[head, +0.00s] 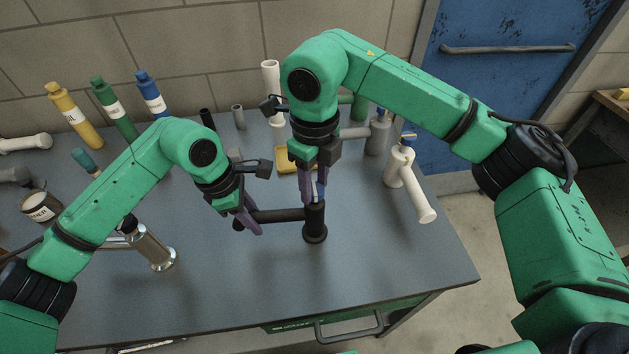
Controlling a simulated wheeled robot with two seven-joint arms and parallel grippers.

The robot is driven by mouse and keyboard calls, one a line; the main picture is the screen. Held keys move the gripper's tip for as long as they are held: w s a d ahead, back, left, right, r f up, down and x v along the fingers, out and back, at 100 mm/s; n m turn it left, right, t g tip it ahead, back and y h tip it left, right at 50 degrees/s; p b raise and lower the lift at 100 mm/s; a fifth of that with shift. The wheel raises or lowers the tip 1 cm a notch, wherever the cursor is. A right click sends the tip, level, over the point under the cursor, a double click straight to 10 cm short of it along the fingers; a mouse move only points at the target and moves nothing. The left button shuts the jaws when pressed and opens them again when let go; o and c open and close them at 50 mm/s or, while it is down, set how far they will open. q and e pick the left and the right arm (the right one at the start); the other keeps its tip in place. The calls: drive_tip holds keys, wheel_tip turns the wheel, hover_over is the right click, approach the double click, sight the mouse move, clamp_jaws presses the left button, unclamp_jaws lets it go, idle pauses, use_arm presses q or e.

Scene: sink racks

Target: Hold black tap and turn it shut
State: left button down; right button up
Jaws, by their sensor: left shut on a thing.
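The black tap (282,215) stands upright near the middle of the table, with its spout reaching left from the body. My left gripper (248,222) is shut on the spout near its left end. My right gripper (315,190) points down from above, with its fingers at the top of the tap body.
A silver tap (151,248) stands at left beneath my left arm. A white tap (408,178) and a grey tap (377,136) stand at right. Yellow (73,112), green (112,107) and blue (150,93) bottles line the back. The table front is clear.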

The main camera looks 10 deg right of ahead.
sight(314, 188)
drive_tip(key=o, duration=0.4)
use_arm(q)
drive_tip(key=shift+c, duration=2.4)
unclamp_jaws()
use_arm(e)
wheel_tip(314, 188, up, 12)
use_arm(q)
drive_tip(key=shift+r, duration=0.1)
